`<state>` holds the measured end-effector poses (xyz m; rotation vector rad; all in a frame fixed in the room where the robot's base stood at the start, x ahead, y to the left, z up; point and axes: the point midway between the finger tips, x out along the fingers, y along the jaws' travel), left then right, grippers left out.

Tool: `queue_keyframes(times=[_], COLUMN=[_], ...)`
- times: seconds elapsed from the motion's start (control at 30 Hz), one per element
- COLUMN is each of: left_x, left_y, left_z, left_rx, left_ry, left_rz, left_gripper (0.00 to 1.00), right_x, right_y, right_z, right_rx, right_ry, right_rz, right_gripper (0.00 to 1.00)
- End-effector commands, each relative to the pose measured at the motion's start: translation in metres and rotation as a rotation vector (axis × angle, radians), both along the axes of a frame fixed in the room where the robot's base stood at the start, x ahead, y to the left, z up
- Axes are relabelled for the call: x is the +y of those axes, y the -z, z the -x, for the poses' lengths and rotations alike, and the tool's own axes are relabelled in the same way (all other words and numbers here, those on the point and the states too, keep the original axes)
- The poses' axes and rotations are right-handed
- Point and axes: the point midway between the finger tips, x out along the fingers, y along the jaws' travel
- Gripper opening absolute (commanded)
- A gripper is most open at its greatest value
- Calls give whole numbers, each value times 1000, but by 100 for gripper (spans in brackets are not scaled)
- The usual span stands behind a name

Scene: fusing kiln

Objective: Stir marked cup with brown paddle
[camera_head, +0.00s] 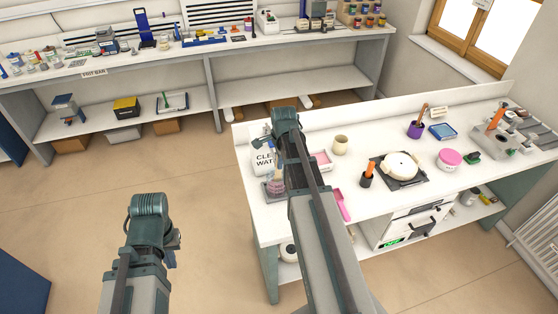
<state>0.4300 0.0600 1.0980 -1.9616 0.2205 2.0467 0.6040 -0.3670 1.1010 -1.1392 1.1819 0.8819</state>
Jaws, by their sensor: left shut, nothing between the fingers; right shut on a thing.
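My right arm reaches over the white worktop (383,209), and its wrist bends down at the worktop's back left corner. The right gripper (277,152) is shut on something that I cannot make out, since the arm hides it. A glass jar with purplish contents (274,188) stands just below it. A brown wooden handle (423,111) stands in a purple cup (415,130) at the back right. A beige cup (340,145) stands near the back edge. I cannot tell which cup is marked. My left gripper (173,247) is shut and empty over the floor, left of the worktop.
A white clean-water container (262,158) stands by my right wrist.

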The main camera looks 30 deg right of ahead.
Motion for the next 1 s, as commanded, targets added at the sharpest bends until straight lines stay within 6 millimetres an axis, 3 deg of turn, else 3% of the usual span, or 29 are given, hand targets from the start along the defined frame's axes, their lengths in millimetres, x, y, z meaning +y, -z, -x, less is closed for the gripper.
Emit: queue_keyframes(times=[0.7, 1.0], left_x=[0, 0], left_y=[-58, -59], left_z=[0, 0], left_rx=[2, 2], left_ry=[1, 2], left_rz=[0, 0], left_gripper=[0, 0], right_x=[3, 3], right_y=[-58, -59], right_z=[11, 12], right_rx=[0, 0], right_ry=[0, 0], right_rz=[0, 0], right_gripper=[0, 0])
